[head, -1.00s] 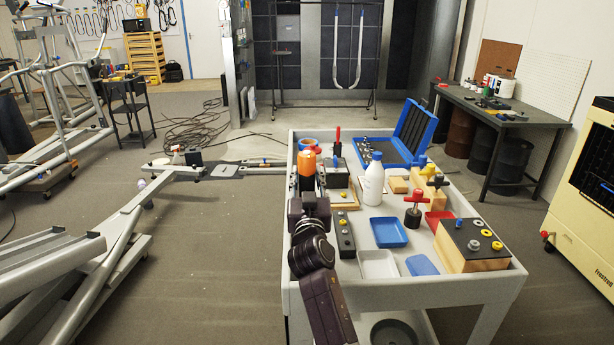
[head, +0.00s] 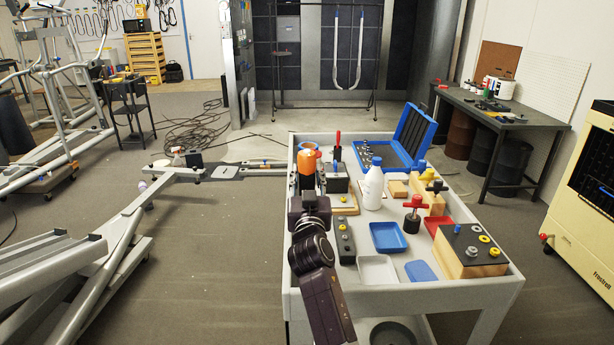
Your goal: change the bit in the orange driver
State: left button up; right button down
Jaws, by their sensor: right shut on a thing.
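The orange driver (head: 308,163) is upright or nearly so at the far left end of the white cart (head: 420,295). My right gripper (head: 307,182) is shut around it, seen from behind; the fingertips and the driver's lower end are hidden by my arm. An open blue case (head: 410,137) with several small metal pieces, perhaps bits, lies at the cart's back. A dark block (head: 345,240) with a row of coloured inserts is right of my wrist. My left gripper is not in view.
A white bottle (head: 373,187), a blue tray (head: 388,237), a white tray (head: 378,270) and a red-handled tool (head: 413,210) crowd the cart. A wooden block with a black top (head: 467,250) is at front right.

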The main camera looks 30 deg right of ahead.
aim_at(307, 151)
jog(key=shift+r+p, duration=0.95)
jog(key=shift+r, duration=0.55)
notch_tip(307, 151, up, 5)
jog(key=p, duration=0.4)
